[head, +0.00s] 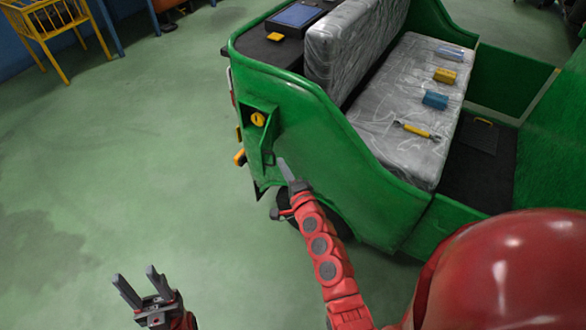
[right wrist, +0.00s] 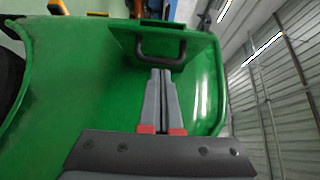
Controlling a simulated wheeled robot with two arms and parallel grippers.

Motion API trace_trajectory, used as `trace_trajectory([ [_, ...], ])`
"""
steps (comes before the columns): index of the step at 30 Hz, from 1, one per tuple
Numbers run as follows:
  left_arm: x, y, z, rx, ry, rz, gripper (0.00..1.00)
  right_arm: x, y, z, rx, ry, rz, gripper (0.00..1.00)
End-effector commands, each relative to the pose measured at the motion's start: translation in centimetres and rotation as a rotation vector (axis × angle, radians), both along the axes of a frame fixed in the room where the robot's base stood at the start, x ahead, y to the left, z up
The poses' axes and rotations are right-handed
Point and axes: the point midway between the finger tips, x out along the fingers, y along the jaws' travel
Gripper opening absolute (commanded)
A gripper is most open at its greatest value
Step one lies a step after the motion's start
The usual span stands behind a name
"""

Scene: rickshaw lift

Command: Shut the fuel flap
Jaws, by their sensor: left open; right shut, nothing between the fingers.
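The green fuel flap (head: 267,146) stands open on the side of the green rickshaw, next to a recess with a yellow fuel cap (head: 258,119). In the right wrist view the flap (right wrist: 192,42) carries a dark handle (right wrist: 160,61). My right gripper (head: 281,162) is shut and empty, its tips close to the flap. In the right wrist view the closed fingertips (right wrist: 160,72) reach the handle's lower edge; I cannot tell whether they touch it. My left gripper (head: 139,280) is open and empty, over the floor well away from the flap.
The rickshaw's plastic-wrapped seat (head: 400,105) holds a wrench (head: 416,130), a blue block (head: 435,99) and a yellow block (head: 445,75). The green floor (head: 130,150) left of the rickshaw is clear.

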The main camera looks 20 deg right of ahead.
Motion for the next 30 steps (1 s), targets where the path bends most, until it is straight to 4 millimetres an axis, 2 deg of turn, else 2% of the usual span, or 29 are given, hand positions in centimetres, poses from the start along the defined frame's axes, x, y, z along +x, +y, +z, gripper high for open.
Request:
trace_trajectory([
  [16,0.0,0.0,0.19,0.0,0.0,0.0,0.5,0.21,0.32,0.0,0.0,0.0,-0.009,0.0],
  [30,0.0,0.0,0.9,0.0,0.0,0.0,0.5,0.28,0.95,-0.01,-0.001,0.001,-0.104,0.0],
])
